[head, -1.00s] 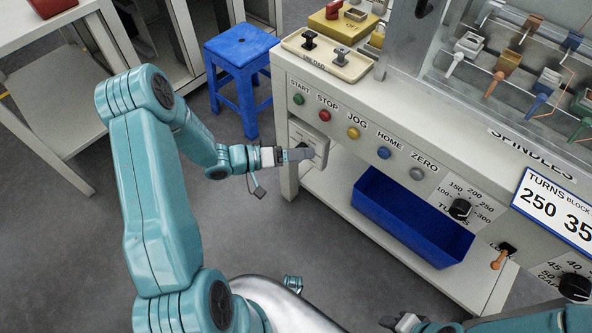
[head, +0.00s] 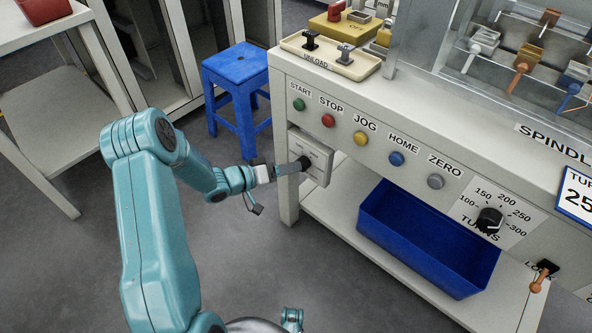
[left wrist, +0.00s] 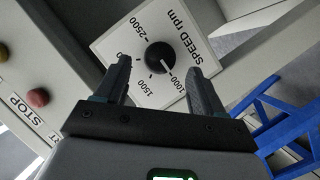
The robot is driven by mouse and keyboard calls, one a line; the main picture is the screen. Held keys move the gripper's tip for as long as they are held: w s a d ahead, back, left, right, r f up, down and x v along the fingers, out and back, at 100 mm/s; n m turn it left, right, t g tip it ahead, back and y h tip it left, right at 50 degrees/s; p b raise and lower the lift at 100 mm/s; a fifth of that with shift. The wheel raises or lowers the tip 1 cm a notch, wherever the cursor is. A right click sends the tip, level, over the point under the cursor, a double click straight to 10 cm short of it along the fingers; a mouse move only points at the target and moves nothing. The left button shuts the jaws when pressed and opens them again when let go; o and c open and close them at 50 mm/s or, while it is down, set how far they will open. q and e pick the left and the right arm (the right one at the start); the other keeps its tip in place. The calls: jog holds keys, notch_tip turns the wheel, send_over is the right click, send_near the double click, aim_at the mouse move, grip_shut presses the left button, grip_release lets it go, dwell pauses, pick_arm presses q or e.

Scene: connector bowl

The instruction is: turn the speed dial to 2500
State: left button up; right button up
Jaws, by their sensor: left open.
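The speed dial is a black round knob (left wrist: 160,57) on a white plate (left wrist: 185,25) marked SPEED rpm, in the left wrist view. Labels 1000, 1500 and 2500 are legible; the one between 1500 and 2500 is partly hidden by a finger. The knob's pale mark seems to face 1000. My left gripper (left wrist: 156,70) is open, with one finger to each side of the knob in that view; I cannot tell whether they touch it. In the head view, the left gripper (head: 290,168) is at the white dial box (head: 319,158) on the bench's left end.
A blue bin (head: 430,240) sits on the lower shelf. A blue stool (head: 238,68) stands behind the arm. The TURNS knob (head: 490,219) is farther right.

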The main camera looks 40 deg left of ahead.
aim_at(303, 164)
pick_arm(q)
jog(key=x, duration=0.3)
jog(key=shift+w+d+f+b, duration=0.1)
jog(key=shift+w+d+b, duration=0.05)
jog(key=shift+w+b, duration=0.2)
jog(key=c, duration=1.1)
jog(key=shift+o, duration=0.2)
